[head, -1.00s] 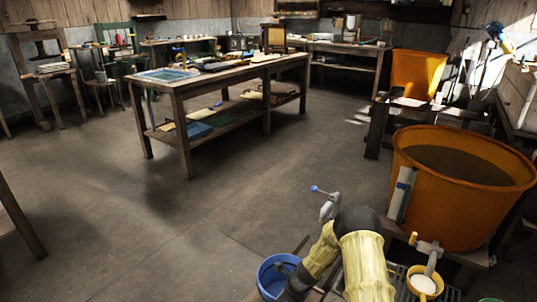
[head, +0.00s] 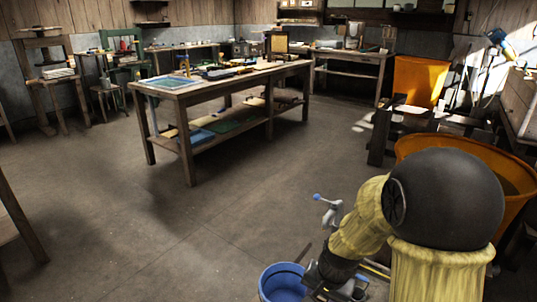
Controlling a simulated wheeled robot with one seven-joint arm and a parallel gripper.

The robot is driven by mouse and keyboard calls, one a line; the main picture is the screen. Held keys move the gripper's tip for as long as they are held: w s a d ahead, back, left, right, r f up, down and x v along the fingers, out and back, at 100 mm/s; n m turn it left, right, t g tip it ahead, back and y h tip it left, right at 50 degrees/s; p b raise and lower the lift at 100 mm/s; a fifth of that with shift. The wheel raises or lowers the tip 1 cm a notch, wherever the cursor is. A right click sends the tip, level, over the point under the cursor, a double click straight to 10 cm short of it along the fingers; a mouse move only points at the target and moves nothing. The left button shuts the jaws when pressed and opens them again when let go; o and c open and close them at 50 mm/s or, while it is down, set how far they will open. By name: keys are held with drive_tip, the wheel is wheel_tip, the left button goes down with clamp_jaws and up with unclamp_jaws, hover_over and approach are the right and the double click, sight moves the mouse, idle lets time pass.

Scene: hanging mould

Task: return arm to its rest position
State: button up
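My arm fills the lower right of the head view, with yellow padded sleeves and a large black joint that is close to the camera. Its dark wrist end points down at the bottom edge, beside a blue bucket. My gripper (head: 338,286) is only partly in view there, and its fingers cannot be made out. Whether it holds anything cannot be seen.
The blue bucket (head: 283,283) stands on the left of the wrist. A grey fitting with a blue knob (head: 318,197) stands just above it. An orange vat (head: 455,150) is partly hidden behind my arm. A wooden workbench (head: 180,98) stands beyond open floor (head: 150,220).

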drive_tip(key=s+d+r+n+h, duration=0.1)
drive_tip(key=s+d+r+n, duration=0.2)
drive_tip(key=s+r+n, duration=0.4)
wheel_tip(320, 180, up, 36)
drive_tip(key=s+m+p, duration=0.1)
drive_tip(key=p, duration=3.7)
drive_tip(key=shift+a+r+t, duration=0.2)
drive_tip(key=shift+t, duration=0.1)
